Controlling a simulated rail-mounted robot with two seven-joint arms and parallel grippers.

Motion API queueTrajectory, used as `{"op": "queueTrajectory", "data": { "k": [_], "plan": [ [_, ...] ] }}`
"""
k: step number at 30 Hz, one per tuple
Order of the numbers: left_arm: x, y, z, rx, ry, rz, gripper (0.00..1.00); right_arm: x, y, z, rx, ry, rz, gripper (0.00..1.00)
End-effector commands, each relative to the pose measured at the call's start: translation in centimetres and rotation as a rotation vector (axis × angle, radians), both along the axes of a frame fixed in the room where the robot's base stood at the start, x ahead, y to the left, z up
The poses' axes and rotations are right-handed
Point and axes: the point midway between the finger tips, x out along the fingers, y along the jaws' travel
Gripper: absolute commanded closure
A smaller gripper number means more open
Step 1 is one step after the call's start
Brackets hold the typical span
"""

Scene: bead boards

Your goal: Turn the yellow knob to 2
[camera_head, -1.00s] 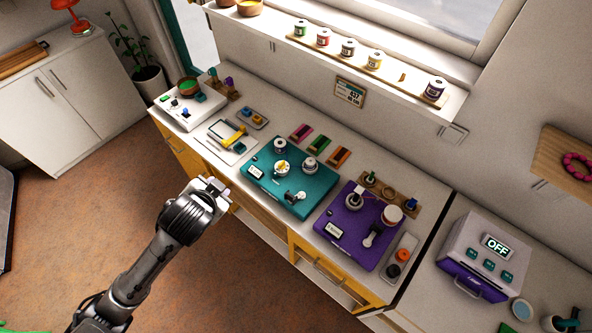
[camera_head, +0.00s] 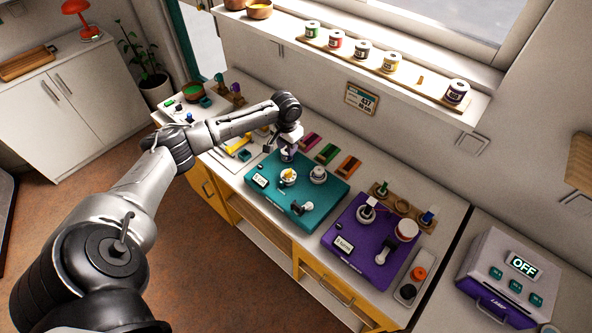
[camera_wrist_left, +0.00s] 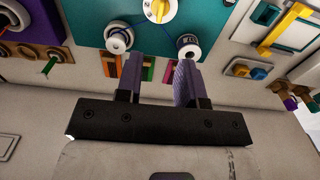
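The yellow knob (camera_head: 288,174) sits on a round white dial on the teal board (camera_head: 318,213). In the left wrist view the yellow knob (camera_wrist_left: 160,8) is at the top edge, partly cut off; the number it points to is too small to read. My left gripper (camera_head: 288,148) is over the back of the teal board, behind the knob and apart from it. In the left wrist view my left gripper (camera_wrist_left: 158,70) is open, with nothing between its fingers. My right gripper is in neither view.
The teal board also bears a white spool (camera_wrist_left: 188,46) and a round fitting (camera_wrist_left: 118,38) on either side of the fingers. A purple board (camera_head: 352,256) stands to the right. Coloured strips (camera_head: 327,153) lie behind the teal board.

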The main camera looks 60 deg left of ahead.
Motion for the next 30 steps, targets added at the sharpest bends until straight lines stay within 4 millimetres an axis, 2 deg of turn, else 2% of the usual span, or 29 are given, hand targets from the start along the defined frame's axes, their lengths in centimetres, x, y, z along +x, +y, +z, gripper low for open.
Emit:
{"op": "queueTrajectory", "data": {
  "k": [5, 18, 24, 30],
  "plan": [
    [-0.1, 0.0, -2.3, 0.001, 0.002, 0.008, 0.65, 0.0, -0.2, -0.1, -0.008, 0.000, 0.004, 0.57],
    [0.0, -0.1, -10.2, 0.002, 0.002, 0.006, 0.65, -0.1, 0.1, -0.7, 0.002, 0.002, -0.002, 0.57],
    [0.0, 0.0, -12.4, 0.002, 0.001, 0.006, 0.65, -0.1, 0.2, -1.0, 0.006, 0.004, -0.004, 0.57],
    [0.0, -0.1, -13.3, 0.002, 0.000, 0.004, 0.65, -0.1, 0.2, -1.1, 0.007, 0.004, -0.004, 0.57]
  ]
}}
